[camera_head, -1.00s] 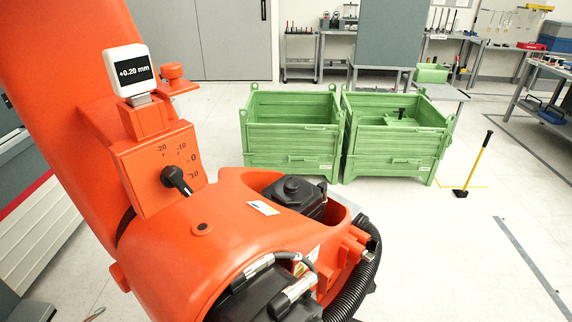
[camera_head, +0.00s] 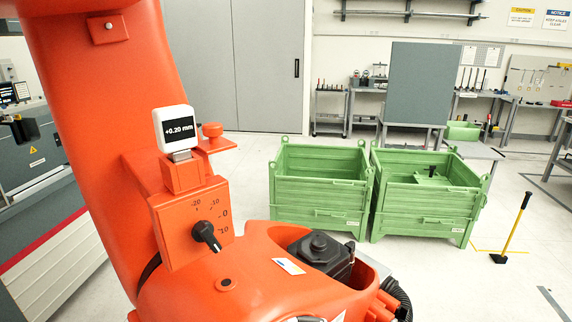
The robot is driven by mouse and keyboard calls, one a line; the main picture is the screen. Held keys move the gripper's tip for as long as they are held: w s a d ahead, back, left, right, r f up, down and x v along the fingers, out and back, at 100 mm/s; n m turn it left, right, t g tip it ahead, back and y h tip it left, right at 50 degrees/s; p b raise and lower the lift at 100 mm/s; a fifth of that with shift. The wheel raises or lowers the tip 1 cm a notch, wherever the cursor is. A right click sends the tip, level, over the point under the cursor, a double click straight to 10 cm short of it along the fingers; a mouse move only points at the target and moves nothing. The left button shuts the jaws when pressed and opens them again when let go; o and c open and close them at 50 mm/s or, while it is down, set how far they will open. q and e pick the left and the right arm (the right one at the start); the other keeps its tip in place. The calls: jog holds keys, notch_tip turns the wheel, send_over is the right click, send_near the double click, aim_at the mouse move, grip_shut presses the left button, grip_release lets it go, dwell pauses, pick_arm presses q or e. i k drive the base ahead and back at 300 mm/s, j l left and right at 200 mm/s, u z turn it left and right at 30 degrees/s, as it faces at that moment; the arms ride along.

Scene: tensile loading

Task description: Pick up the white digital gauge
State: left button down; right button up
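The white digital gauge (camera_head: 175,128) has a rounded white case and a dark screen reading "+0.20 mm". It sits upright on a short metal stem on top of an orange block (camera_head: 182,175), fixed to a large orange machine body (camera_head: 105,90). Below it is an orange panel with a black knob (camera_head: 206,237) and a scale marked -20, -10, 0 and 10. An orange round-topped knob (camera_head: 212,130) stands just right of the gauge. Neither of my grippers shows in the head view, and nothing is touching the gauge.
Two green crates (camera_head: 320,187) (camera_head: 428,195) stand on the floor to the right. Workbenches and a grey panel (camera_head: 416,85) line the back. A grey machine (camera_head: 35,150) is at the left. Pale floor lies open between.

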aim_at(174, 126)
jog(key=k+j+u, duration=0.4)
jog(key=j+u, duration=0.15)
jog(key=k+j+u, duration=0.25)
jog(key=l+u, duration=0.1)
jog(key=u, duration=0.45)
